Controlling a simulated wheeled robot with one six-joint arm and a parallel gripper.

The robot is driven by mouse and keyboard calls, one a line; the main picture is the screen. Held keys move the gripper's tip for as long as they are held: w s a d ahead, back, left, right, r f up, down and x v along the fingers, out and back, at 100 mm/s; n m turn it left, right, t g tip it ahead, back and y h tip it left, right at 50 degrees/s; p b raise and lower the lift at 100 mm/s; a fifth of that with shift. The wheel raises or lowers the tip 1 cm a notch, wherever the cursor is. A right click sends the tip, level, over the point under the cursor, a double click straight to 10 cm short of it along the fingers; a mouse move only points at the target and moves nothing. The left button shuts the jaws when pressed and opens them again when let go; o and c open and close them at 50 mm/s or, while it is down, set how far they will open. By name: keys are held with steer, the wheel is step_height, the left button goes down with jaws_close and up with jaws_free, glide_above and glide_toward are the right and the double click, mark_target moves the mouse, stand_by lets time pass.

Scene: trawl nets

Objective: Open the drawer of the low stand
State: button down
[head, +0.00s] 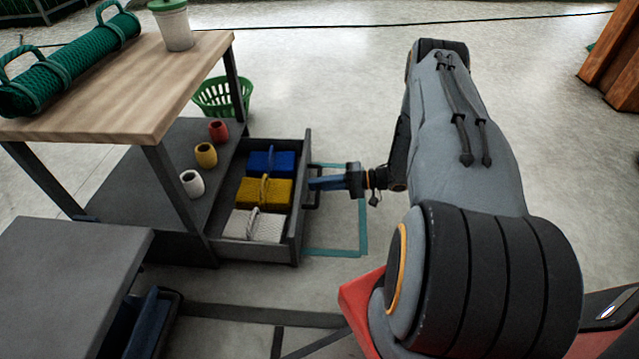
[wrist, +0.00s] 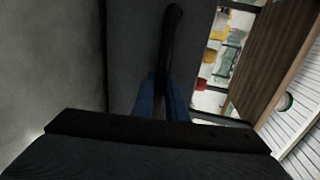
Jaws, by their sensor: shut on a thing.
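The low stand has a wooden top (head: 130,75) and dark legs. Its dark grey drawer (head: 292,225) is pulled out to the right, well open. Inside lie a blue block (head: 271,162), a yellow block (head: 252,191) and a white block (head: 240,224), each with a loop. My gripper (head: 314,184) is at the drawer's front, its blue fingers shut on the drawer handle (head: 312,200). In the wrist view the blue fingers stand on both sides of the dark handle bar (wrist: 172,50), before the drawer's front panel (wrist: 130,50). The fingertips are partly hidden.
Red (head: 218,131), yellow (head: 206,154) and white (head: 191,183) cups stand on the lower shelf. A green basket (head: 222,100) is behind. A grey table (head: 65,275) is at front left. The floor right of the drawer is clear around teal tape (head: 363,225).

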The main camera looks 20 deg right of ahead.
steer(key=shift+d, duration=0.1)
steer(key=c, duration=1.8)
jaws_free()
steer(key=shift+o, duration=0.2)
steer(key=p+v, duration=0.2)
steer(key=v, duration=0.5)
steer(key=shift+s+d+p, duration=0.2)
steer(key=shift+d+p, duration=0.1)
